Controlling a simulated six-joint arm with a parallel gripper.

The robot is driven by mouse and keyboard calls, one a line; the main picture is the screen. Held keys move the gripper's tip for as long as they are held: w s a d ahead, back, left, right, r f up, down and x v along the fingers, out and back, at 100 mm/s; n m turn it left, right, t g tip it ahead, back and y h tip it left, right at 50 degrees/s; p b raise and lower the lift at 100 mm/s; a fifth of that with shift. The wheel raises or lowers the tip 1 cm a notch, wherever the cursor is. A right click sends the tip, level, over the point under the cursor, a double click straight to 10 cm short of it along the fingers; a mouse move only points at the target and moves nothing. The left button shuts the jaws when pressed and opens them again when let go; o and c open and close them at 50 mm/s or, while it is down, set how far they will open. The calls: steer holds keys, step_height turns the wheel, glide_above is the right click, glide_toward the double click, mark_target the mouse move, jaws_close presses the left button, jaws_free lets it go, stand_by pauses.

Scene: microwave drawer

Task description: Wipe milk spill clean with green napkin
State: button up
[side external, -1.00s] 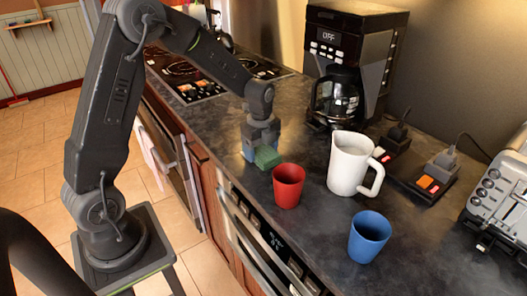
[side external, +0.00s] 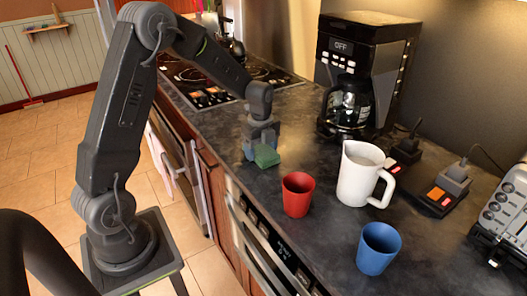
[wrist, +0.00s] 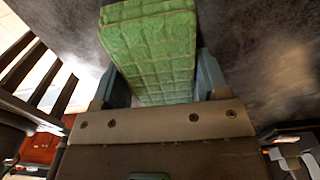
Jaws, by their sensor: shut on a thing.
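A green napkin (side external: 266,156), a thick folded block with a quilted surface, is held between the fingers of my gripper (side external: 261,150). The wrist view shows the napkin (wrist: 150,50) filling the gap between both fingers of my gripper (wrist: 157,85). My gripper points down at the dark counter (side external: 300,120), behind and left of the red cup. The napkin is at or just above the counter; I cannot tell whether it touches. No milk spill can be made out in either view.
A red cup (side external: 298,194) stands close to the napkin. A white pitcher (side external: 357,175), a blue cup (side external: 378,248), a coffee maker (side external: 365,75), a toaster (side external: 505,215) and power plugs (side external: 452,180) are to the right. The stove (side external: 215,85) is behind.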

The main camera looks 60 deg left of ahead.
steer(key=shift+a, duration=0.55)
steer(key=shift+w, duration=0.1)
steer(key=shift+d, duration=0.15)
steer(key=shift+d+f, duration=0.1)
steer(key=shift+d, duration=1.2)
